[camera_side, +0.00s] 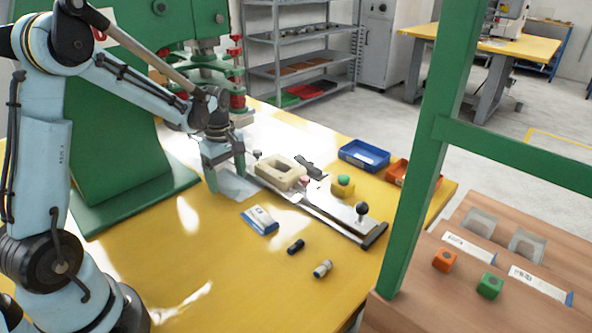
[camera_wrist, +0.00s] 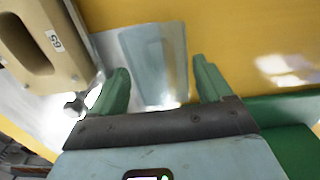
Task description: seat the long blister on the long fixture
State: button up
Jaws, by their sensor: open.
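A clear, long tray-shaped blister (camera_wrist: 158,62) lies flat on the table, between and just beyond my fingers in the wrist view. In the side view the blister (camera_side: 236,188) shows partly beneath my gripper (camera_side: 225,177). My gripper also shows in the wrist view (camera_wrist: 163,88); its two green fingers are apart, with a finger on each side of the blister's near end. A beige block with an oblong opening, which looks like the long fixture (camera_side: 268,176), sits on a metal slide right of my gripper. It appears at upper left in the wrist view (camera_wrist: 25,45), with its opening empty.
A green press (camera_side: 110,110) stands behind my arm. A round black knob (camera_side: 362,208) stands on the slide's near end. A button box (camera_side: 343,187), blue bin (camera_side: 364,155), orange bin (camera_side: 399,173), card (camera_side: 259,220) and two small cylinders lie around.

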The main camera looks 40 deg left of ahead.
jog(key=c, duration=0.6)
jog(key=shift+c, duration=0.2)
jog(key=shift+r, duration=2.25)
jog(key=shift+w, duration=0.1)
jog(key=w+d, duration=0.5)
jog(key=w, duration=0.7)
jog(key=shift+w+d+r, duration=0.15)
jog(key=shift+d+r, duration=0.05)
jog(key=shift+r, duration=0.1)
